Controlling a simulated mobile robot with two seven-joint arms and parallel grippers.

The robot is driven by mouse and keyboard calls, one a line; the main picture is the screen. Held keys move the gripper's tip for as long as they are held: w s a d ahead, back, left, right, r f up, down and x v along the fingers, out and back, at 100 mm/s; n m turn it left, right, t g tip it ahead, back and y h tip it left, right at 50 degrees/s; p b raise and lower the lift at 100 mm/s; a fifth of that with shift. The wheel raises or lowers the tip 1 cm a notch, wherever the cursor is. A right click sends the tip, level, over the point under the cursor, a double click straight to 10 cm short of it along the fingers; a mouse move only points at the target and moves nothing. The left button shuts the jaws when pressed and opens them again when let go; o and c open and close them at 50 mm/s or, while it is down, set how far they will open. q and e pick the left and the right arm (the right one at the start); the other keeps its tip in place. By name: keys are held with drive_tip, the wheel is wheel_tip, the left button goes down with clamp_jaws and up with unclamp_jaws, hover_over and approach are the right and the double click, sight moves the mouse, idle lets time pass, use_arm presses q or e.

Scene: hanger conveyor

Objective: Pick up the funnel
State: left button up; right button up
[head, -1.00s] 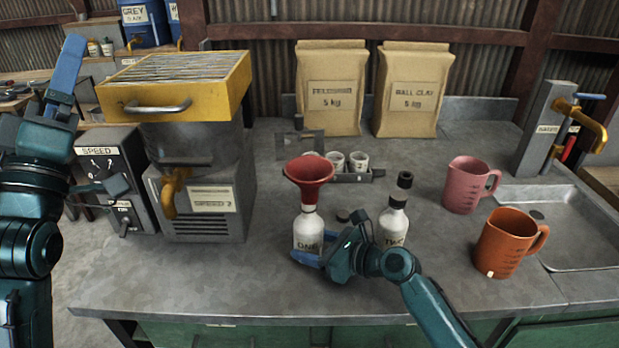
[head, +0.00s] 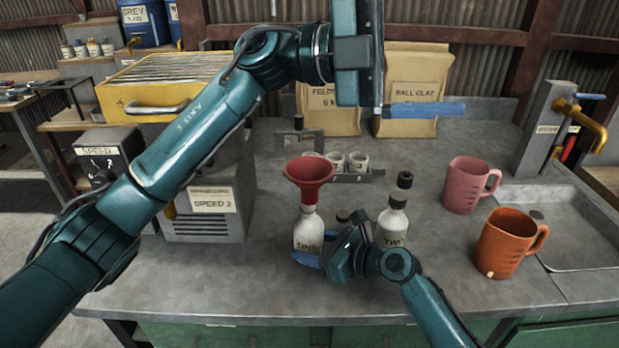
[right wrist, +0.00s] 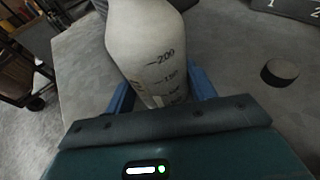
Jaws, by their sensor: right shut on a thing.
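The red funnel (head: 309,170) sits upright with its spout in the neck of the white bottle labelled ONE (head: 308,232). My right gripper (head: 308,260) is shut on the lower part of that bottle. In the right wrist view the bottle (right wrist: 146,45) stands between the blue fingers (right wrist: 162,92), with volume marks on its side; the funnel is out of that view. My left gripper (head: 428,111) is raised, with its blue fingers pointing right, to the right of and higher in the picture than the funnel. Whether its fingers are apart cannot be told.
Bottle TWO (head: 392,224) stands right of bottle ONE, and a dark cap (right wrist: 280,72) lies on the bench. A pink jug (head: 466,187) and an orange jug (head: 508,243) stand at the right by the sink (head: 575,235). A rack of small cups (head: 355,176) is behind the funnel.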

use_arm(q)
wheel_tip(320, 180, down, 6)
drive_tip(key=w+d+m+t+y, duration=0.1)
drive_tip(key=d+y, duration=0.2)
drive_tip(key=y, duration=0.1)
drive_tip(key=t+y, duration=0.6)
drive_tip(key=y, duration=0.8)
hover_over(307, 169)
wheel_tip(307, 169, down, 11)
drive_tip(key=shift+r, duration=0.15)
wheel_tip(307, 169, down, 5)
drive_tip(key=shift+f, duration=0.2)
drive_tip(key=shift+w+d+f, duration=0.15)
drive_tip(key=shift+w+f, duration=0.05)
drive_tip(key=shift+f, duration=1.3)
drive_tip(key=shift+w+d+f, duration=0.1)
drive_tip(key=shift+w+f, duration=0.05)
drive_tip(key=shift+f, duration=1.35)
drive_tip(key=shift+c, duration=0.3)
